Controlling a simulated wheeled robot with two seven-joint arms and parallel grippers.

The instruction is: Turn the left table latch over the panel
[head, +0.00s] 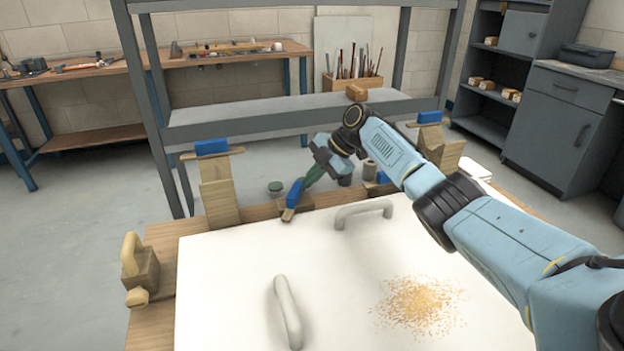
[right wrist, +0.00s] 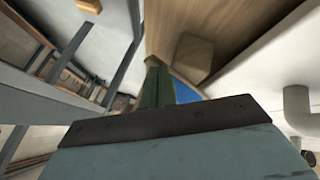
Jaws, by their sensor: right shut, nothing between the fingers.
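The white panel (head: 240,270) lies on the wooden table. At its far edge is the left table latch (head: 297,196), a blue grip on a narrow wooden bar. The bar's near end points toward me and appears to reach the panel's far edge. My right gripper (head: 302,186), with green fingers, is shut and empty, right beside the blue grip; I cannot tell whether they touch. In the right wrist view the green fingers (right wrist: 154,85) partly hide the blue grip (right wrist: 185,90). Another blue-topped latch (head: 382,178) is partly hidden behind my right arm. My left gripper is out of view.
The panel carries two pale handles (head: 365,211) (head: 288,312) and scattered sawdust (head: 420,303). Wooden posts with blue-topped bars (head: 212,148) (head: 430,118) stand behind the table. A wooden clamp block (head: 140,268) sits at the left edge. A grey metal frame (head: 270,118) stands beyond.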

